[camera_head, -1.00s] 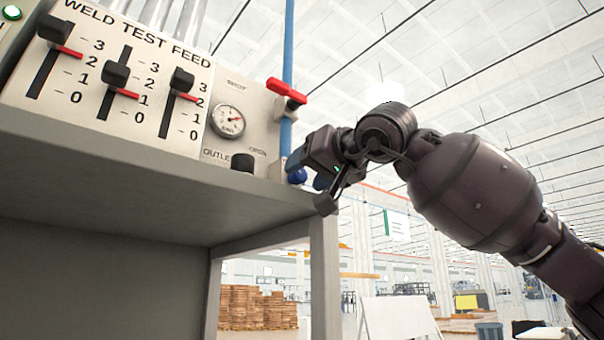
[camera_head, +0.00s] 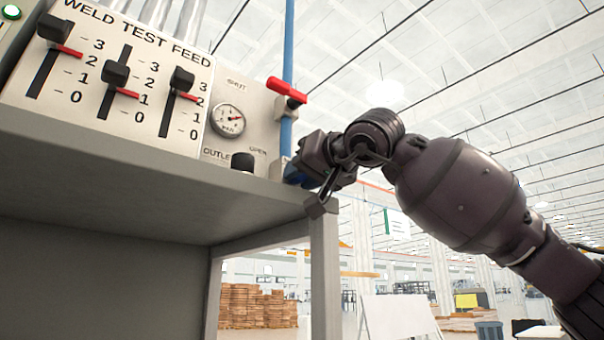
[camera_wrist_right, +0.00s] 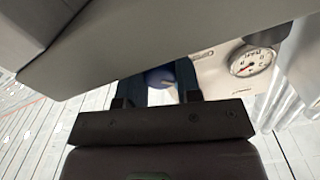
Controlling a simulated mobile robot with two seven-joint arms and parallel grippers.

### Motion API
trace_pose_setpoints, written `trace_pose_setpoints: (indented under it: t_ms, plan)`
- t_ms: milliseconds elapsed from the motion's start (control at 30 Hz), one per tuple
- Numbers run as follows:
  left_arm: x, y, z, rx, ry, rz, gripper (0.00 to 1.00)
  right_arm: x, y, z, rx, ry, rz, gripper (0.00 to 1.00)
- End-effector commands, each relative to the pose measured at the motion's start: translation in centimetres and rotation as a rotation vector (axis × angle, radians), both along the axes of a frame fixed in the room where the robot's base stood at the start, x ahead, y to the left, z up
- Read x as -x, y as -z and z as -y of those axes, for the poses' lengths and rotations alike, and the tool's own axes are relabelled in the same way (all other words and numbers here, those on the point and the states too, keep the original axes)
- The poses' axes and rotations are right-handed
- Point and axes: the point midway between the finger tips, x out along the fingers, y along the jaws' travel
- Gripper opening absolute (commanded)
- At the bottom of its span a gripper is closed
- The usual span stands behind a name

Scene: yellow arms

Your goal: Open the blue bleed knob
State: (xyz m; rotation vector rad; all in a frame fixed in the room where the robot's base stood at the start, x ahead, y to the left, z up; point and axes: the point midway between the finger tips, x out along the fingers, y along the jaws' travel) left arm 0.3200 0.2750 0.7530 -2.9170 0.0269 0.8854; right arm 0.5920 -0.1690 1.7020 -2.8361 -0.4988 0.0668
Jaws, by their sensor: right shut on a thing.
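The blue bleed knob (camera_wrist_right: 160,77) shows in the right wrist view between the two fingers of my right gripper (camera_wrist_right: 158,88). The fingers lie on both sides of the knob, and the gripper is shut on it. In the head view my right gripper (camera_head: 300,174) is at the right edge of the panel, at the foot of the blue pipe (camera_head: 287,60); the knob is mostly hidden there by the gripper. My left gripper is not in view.
A red lever (camera_head: 287,92) sits on the pipe above my gripper. A gauge (camera_head: 228,120) and a black knob (camera_head: 242,161) are to the left, beside the slider panel (camera_head: 60,95). The grey shelf (camera_head: 150,185) runs just below my gripper.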

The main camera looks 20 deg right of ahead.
Motion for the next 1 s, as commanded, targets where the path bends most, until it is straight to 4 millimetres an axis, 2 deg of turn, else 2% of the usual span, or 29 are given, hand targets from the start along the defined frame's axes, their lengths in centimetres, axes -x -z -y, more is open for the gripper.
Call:
trace_pose_setpoints:
  t_ms: [367, 1000]
  plan:
    - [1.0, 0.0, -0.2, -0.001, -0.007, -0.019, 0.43, 0.1, -0.1, 0.0, -0.128, -0.001, -0.047, 0.08]
    - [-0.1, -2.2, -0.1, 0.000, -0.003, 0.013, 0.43, 0.0, -0.1, -0.1, -0.680, 0.000, -0.248, 0.08]
